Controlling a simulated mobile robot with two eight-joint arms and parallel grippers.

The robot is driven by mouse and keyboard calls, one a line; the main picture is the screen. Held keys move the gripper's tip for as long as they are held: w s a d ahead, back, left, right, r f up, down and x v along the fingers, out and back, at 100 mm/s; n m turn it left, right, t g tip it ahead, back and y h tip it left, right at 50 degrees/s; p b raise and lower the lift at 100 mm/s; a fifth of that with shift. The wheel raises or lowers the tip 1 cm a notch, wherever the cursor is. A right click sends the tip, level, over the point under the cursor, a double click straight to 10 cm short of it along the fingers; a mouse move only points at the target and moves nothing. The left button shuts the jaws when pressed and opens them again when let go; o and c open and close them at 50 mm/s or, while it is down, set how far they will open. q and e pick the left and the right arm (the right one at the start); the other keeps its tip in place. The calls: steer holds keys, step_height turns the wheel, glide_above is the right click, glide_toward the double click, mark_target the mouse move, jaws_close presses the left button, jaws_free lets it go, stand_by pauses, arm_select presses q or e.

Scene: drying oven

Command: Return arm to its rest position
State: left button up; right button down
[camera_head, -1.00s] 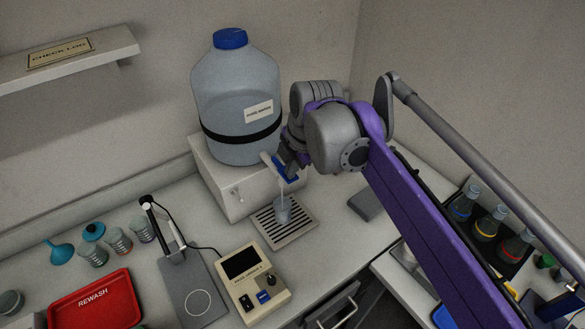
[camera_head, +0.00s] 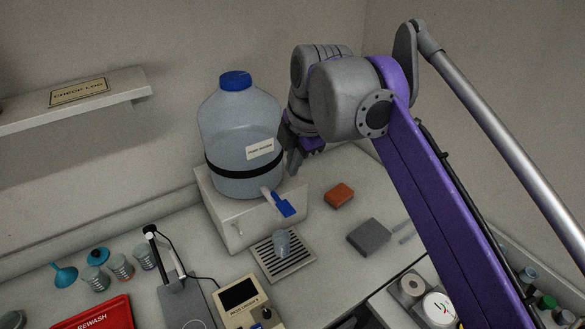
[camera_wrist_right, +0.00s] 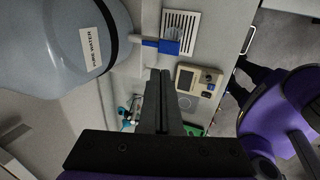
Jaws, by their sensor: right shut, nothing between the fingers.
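My right arm (camera_head: 430,170) comes in from the right in the head view, raised over the counter. Its right gripper (camera_head: 293,165) is beside the water bottle (camera_head: 242,125), above the blue tap lever (camera_head: 282,204). In the right wrist view the fingers (camera_wrist_right: 160,100) are together with nothing between them. That view also shows the bottle (camera_wrist_right: 70,40) at left and the blue tap lever (camera_wrist_right: 162,46) beyond the fingertips, apart from them. A small clear cup (camera_head: 282,243) stands on the drip tray (camera_head: 268,262) below the tap. My left gripper is not in view.
An orange block (camera_head: 339,195) and a grey block (camera_head: 368,237) lie on the counter to the right. A beige meter (camera_head: 241,296), small cups (camera_head: 121,266) and a red tray (camera_head: 100,314) are on the left. A shelf (camera_head: 75,100) juts from the wall.

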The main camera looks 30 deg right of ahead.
steer(key=shift+a, duration=0.1)
steer(key=shift+f, duration=0.1)
steer(key=s+a+f+m, duration=0.1)
steer(key=s+f+m, duration=0.3)
steer(key=f+m, duration=0.2)
steer(key=s+a+f+m+t, duration=0.1)
steer(key=s+f+m, duration=0.3)
steer(key=f, duration=0.7)
steer(key=s+a+f+m+t, duration=0.1)
steer(key=s+a+f+m, duration=0.2)
steer(key=f+m, duration=0.5)
steer(key=shift+s+a+f+m, duration=0.25)
steer(key=shift+s+f+m, duration=0.25)
steer(key=shift+s, duration=0.35)
